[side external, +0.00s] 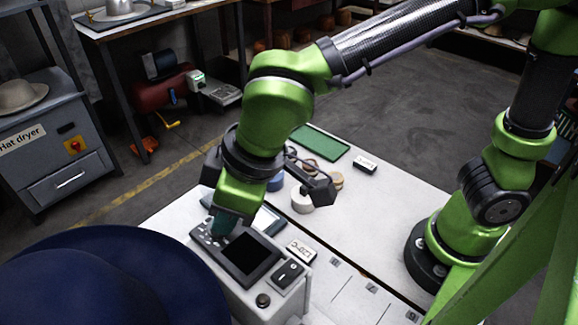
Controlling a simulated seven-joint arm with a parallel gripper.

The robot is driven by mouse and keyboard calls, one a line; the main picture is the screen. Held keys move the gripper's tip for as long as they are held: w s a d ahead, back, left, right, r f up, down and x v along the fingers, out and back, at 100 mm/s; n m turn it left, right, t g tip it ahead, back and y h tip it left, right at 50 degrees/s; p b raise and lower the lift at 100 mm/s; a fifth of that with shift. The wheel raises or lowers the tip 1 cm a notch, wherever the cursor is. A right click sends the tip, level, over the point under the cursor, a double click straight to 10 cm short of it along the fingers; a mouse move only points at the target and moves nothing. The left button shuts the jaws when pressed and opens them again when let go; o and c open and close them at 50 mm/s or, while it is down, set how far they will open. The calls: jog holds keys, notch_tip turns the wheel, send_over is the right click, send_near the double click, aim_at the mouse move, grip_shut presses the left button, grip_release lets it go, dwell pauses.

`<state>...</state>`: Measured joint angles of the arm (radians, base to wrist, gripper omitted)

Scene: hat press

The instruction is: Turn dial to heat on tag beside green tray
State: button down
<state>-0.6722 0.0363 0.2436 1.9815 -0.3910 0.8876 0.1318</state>
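The green tray (320,142) lies flat on the white table, beyond my arm. A small white tag (364,163) with dark print is beside its right end; I cannot read the print. The control panel (248,257) with a dark screen is at the table's near end. Small round controls (206,238) show at its left. My gripper (222,228) points down at the panel's upper left, over or against it. The finger gap is not clear, so I cannot tell if it is open or shut. Any dial under the fingertips is hidden.
A second tag (301,250) and a black rocker switch (288,274) are right of the screen, with a black knob (263,300) below. A large dark blue hat shape (110,285) fills the lower left. A white cylinder (302,200) and several discs stand behind my gripper.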

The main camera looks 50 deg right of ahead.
jog(key=shift+a+f+m, duration=0.15)
jog(key=shift+a+m, duration=0.05)
jog(key=shift+m, duration=0.5)
jog(key=shift+a, duration=0.1)
jog(key=shift+w+a, duration=0.1)
jog(key=shift+a, duration=0.05)
jog(key=shift+w, duration=0.15)
dwell(0.4)
